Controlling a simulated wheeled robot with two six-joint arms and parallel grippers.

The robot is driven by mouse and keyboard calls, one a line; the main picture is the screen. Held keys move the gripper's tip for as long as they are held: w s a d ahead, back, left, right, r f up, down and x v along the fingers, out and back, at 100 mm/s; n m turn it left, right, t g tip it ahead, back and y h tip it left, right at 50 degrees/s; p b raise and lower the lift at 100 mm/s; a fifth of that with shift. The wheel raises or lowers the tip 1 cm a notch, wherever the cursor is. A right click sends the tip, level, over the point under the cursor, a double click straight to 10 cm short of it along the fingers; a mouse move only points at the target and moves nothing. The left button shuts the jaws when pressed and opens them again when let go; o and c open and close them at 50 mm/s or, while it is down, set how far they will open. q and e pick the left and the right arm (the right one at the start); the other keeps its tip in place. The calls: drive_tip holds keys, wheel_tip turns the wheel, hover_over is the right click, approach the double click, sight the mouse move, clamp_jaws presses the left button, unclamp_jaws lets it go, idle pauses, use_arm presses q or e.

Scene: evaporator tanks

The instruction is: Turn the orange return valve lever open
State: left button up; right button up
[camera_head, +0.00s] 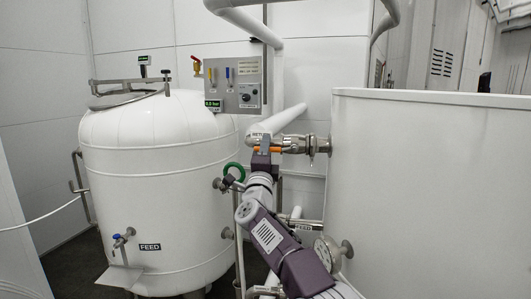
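The orange return valve lever (291,151) lies roughly level along the steel return valve (296,141), on a white pipe whose label begins with "RETU". My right gripper (264,144) is at the left end of the lever and overlaps it in the view. Its fingers are too small and too covered to tell whether they are closed on the lever or only around it. My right arm reaches up to it from the bottom right. My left gripper is not in view.
A white feed tank (165,190) stands at left with a blue-handled tap (122,238). A control panel (236,84) with small valves is behind. A large white tank (430,190) fills the right. A green ring handle (233,170) sits left of my wrist, and lower pipes flank my arm.

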drive_tip(key=b+v, duration=0.6)
drive_tip(key=v, duration=0.3)
drive_tip(key=shift+w+a, duration=0.1)
wheel_tip(320, 180, down, 17)
drive_tip(key=d+n+g+y, duration=0.2)
drive_tip(key=n+g+y, duration=0.4)
drive_tip(key=n, duration=0.5)
drive_tip(key=s+d+f+n+g, duration=0.2)
drive_tip(key=s+f, duration=0.1)
drive_tip(key=f, duration=0.4)
drive_tip(key=s+d+f+n+g, duration=0.2)
drive_tip(key=s+d+f+g, duration=0.1)
drive_tip(key=f, duration=0.4)
drive_tip(key=s+d+f+n+g+h, duration=0.1)
drive_tip(key=s+d+f+g, duration=0.2)
drive_tip(key=s+f, duration=0.3)
drive_tip(key=s+d+f+n+g, duration=0.2)
drive_tip(key=s+f, duration=0.4)
drive_tip(key=s, duration=0.7)
drive_tip(key=s+d+f+n+g+h, duration=0.1)
drive_tip(key=s+d+f+g, duration=0.4)
drive_tip(key=s, duration=0.4)
drive_tip(key=shift+s+f+n+h, duration=0.3)
drive_tip(key=shift+s+f, duration=0.05)
drive_tip(key=shift+f, duration=0.25)
